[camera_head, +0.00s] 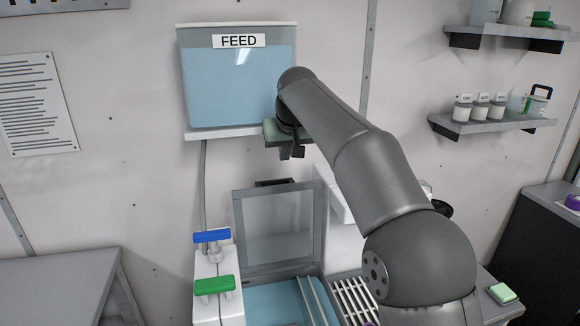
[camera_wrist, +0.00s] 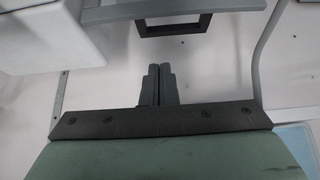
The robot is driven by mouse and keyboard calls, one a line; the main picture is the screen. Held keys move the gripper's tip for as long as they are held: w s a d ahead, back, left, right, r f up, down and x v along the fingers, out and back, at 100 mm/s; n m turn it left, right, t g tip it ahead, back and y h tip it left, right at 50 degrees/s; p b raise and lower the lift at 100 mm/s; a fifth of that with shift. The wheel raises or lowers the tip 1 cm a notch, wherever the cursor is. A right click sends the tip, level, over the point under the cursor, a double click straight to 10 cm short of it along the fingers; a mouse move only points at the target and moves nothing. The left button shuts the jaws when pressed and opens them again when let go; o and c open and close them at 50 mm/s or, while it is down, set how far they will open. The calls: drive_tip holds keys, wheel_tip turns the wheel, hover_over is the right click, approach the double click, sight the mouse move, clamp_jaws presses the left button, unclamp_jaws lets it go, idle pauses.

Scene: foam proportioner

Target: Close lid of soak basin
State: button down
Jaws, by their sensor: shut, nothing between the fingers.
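The soak basin (camera_head: 262,304) holds blue liquid and stands below my arm at the bottom of the head view. Its lid (camera_head: 280,226), a grey frame with a see-through panel, stands open and roughly upright at the back of the basin. A dark handle (camera_head: 273,182) is at the lid's top edge; it also shows as a dark loop in the wrist view (camera_wrist: 175,24). My gripper (camera_head: 297,154) is above the lid, a little right of the handle in the head view. In the wrist view its fingers (camera_wrist: 158,72) are together and empty, apart from the handle.
The FEED tank (camera_head: 240,85) sits on a wall shelf behind my gripper. A white block with a blue lever (camera_head: 212,236) and a green lever (camera_head: 214,285) stands left of the basin. A slatted rack (camera_head: 355,298) is on the right. Wall shelves hold small jars (camera_head: 480,107).

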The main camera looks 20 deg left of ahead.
drive_tip(key=p+x, duration=0.2)
drive_tip(key=x, duration=0.7)
drive_tip(key=shift+a+f, duration=0.2)
drive_tip(key=shift+f, duration=0.05)
drive_tip(key=shift+d+b, duration=0.1)
drive_tip(key=shift+b, duration=0.25)
